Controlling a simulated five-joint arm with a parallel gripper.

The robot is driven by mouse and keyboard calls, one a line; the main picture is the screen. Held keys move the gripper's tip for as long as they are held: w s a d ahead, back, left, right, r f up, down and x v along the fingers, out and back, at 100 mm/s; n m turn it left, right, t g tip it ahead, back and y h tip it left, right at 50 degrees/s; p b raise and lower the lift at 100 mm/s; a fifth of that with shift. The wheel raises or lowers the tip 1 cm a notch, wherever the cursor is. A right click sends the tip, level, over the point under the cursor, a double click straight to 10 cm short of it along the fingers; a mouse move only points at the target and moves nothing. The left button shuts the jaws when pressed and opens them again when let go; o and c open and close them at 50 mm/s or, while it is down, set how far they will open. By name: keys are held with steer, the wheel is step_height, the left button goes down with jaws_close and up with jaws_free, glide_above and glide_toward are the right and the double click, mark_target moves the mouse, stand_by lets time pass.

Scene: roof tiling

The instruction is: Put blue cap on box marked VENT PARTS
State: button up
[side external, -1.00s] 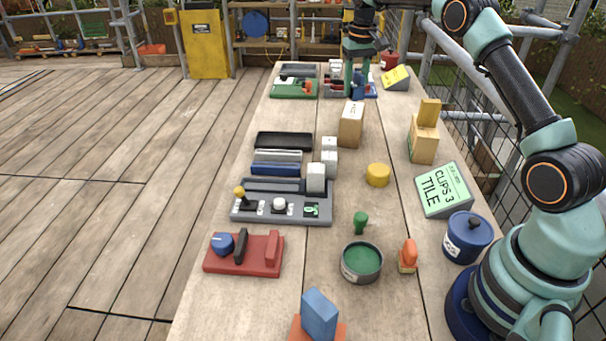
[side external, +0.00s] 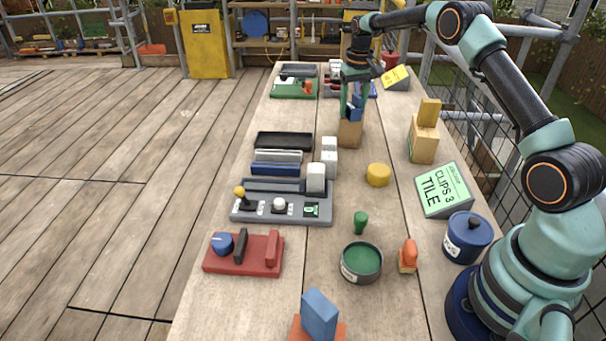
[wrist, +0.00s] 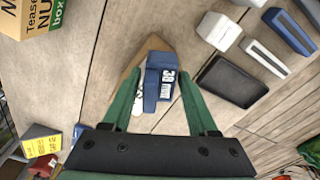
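A tan box (side external: 350,134) stands upright on the bench in the side view. Its lettering is too small to read or is covered. My gripper (side external: 353,108) is right over it with its fingers pointing down. A blue cap (side external: 353,113) is between the fingers, at the top of the box. In the wrist view the green fingers of my gripper (wrist: 160,90) flank the blue cap (wrist: 168,82), which bears white lettering. A part of the tan box (wrist: 150,46) shows beneath it. I cannot tell whether the cap touches the box.
Another tan box (side external: 423,146) with a yellow block on top stands to the right. A yellow cylinder (side external: 378,175) and a green sign (side external: 443,190) are nearer. Grey and black trays (side external: 284,141) and white blocks (side external: 329,156) lie at left. A yellow sign (side external: 396,77) stands behind.

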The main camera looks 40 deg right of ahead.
mark_target(354, 106)
stand_by(0.3)
step_height(354, 106, up, 12)
steer(key=s+a+r+n+t, duration=0.1)
steer(key=s+a+r, duration=0.3)
steer(key=a+r, duration=0.3)
steer(key=s+a+r+n+t, duration=0.2)
steer(key=s+a, duration=0.7)
steer(key=s, duration=0.4)
steer(key=s+a+f+n+t, duration=0.1)
steer(key=s+a+f, duration=0.3)
steer(key=s+f, duration=0.2)
steer(key=shift+s+a+f+t, duration=0.15)
steer(key=shift+s+t, duration=0.25)
steer(key=shift+s, duration=0.8)
